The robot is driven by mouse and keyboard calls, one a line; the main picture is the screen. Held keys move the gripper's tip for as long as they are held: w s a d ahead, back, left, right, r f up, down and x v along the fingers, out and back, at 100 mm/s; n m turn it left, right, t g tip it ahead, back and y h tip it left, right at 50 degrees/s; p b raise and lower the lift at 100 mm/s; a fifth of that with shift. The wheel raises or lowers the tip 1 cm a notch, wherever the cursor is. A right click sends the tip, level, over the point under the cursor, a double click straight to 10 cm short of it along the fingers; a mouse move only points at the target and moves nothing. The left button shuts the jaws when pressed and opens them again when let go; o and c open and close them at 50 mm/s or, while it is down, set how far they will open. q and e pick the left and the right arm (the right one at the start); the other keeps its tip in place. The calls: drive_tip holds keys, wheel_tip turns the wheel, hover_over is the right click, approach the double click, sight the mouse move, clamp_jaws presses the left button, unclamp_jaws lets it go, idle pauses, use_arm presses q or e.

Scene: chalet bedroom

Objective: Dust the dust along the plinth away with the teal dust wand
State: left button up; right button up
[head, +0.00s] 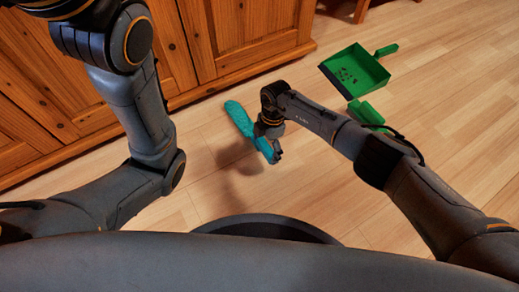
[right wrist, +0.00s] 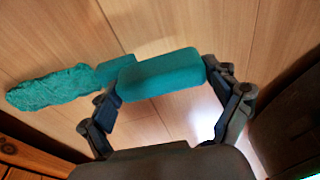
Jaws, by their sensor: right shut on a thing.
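My right gripper (head: 270,143) is shut on the handle of the teal dust wand (head: 238,117). In the right wrist view the wand's block-like teal handle (right wrist: 160,73) lies between my right fingers, and its fluffy head (right wrist: 50,88) points left. In the head view the head points up and left, toward the wooden cabinet, a short way from the plinth (head: 190,96). The plinth runs along the cabinet's foot. I cannot make out dust along it. My left gripper is outside the head view; only my left arm shows.
A green dustpan (head: 371,75) with several dark crumbs in it lies on the floor at upper right. Another green item (head: 366,112) lies below it, partly behind my right arm. The wooden cabinet (head: 235,35) closes off the upper left. The floor between is clear.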

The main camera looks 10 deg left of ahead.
drive_tip(key=shift+w+d, duration=0.15)
drive_tip(key=shift+d, duration=0.05)
drive_tip(key=shift+s+a+p, duration=0.35)
drive_tip(key=shift+s+a, duration=0.1)
drive_tip(key=shift+a, duration=0.2)
drive_tip(key=shift+s+a+p, duration=0.3)
drive_tip(key=shift+s+a, duration=0.15)
drive_tip(key=shift+a, duration=0.15)
drive_tip(key=shift+s+a+f+p, duration=0.1)
drive_tip(key=shift+s+a+p, duration=0.15)
drive_tip(key=shift+s+a, duration=0.6)
drive_tip(key=shift+s+a+f+p, duration=0.1)
drive_tip(key=shift+s+a+p, duration=0.15)
drive_tip(key=shift+s+a, duration=0.55)
drive_tip(key=shift+s+a+r+p, duration=0.1)
drive_tip(key=shift+s+a+p, duration=0.15)
drive_tip(key=shift+a, duration=0.4)
drive_tip(key=shift+s+a+r+p, duration=0.1)
drive_tip(key=shift+s+a, duration=0.25)
drive_tip(key=shift+a, duration=0.3)
drive_tip(key=shift+s+a+f, duration=0.1)
drive_tip(key=shift+s+a, duration=0.55)
drive_tip(key=shift+a, duration=0.3)
drive_tip(key=shift+s+a, duration=0.6)
drive_tip(key=shift+a, duration=0.3)
